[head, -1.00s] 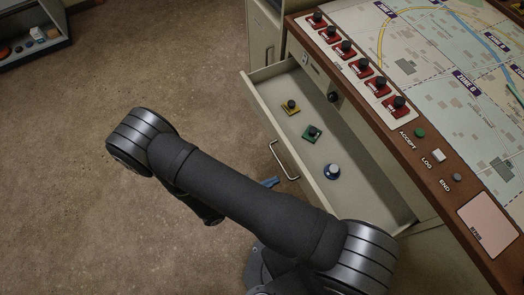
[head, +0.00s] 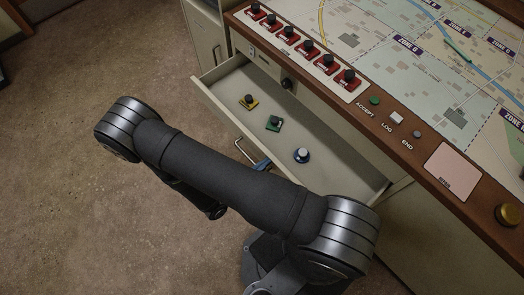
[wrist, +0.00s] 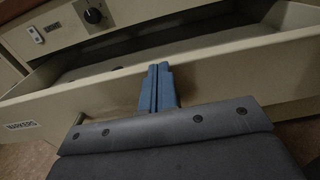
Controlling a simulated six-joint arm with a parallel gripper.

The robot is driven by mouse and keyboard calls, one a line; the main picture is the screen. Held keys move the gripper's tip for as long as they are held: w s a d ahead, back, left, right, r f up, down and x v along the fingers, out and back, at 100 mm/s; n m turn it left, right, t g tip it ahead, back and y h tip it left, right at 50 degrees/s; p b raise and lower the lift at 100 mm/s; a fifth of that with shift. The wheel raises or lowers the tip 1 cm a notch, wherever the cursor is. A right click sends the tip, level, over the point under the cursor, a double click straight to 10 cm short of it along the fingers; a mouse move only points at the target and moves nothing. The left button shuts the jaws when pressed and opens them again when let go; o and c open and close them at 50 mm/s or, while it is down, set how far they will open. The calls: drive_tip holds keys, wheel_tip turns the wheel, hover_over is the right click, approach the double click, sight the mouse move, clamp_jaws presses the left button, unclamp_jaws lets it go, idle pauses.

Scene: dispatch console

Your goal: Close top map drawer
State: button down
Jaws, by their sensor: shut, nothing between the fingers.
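A cream drawer (head: 335,172) under the console stands pulled out; its inside shows in the head view. Its front panel (wrist: 235,57) crosses the wrist view, with a label (wrist: 21,126) that seems to read "MARKERS". A metal bar handle (head: 240,150) is on the front. My gripper's blue fingers (wrist: 158,88) are shut and empty, pointing at the drawer front near its upper edge. In the head view my gripper (head: 263,165) shows as a small blue patch beside the handle, mostly hidden behind my arm. Contact with the front cannot be told.
A cabinet (head: 208,45) stands behind. The brown floor (head: 90,210) at left is clear.

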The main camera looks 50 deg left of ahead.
sight(281, 170)
drive_tip(key=w, duration=1.9)
drive_tip(key=shift+w, duration=0.3)
drive_tip(key=s, duration=1.3)
drive_tip(key=shift+s, duration=0.4)
drive_tip(key=d, duration=0.5)
drive_tip(key=shift+s+d+f, duration=0.1)
drive_tip(key=shift+s+f, duration=0.05)
drive_tip(key=shift+f, duration=0.1)
drive_tip(key=shift+w, duration=7)
drive_tip(key=shift+w, duration=0.1)
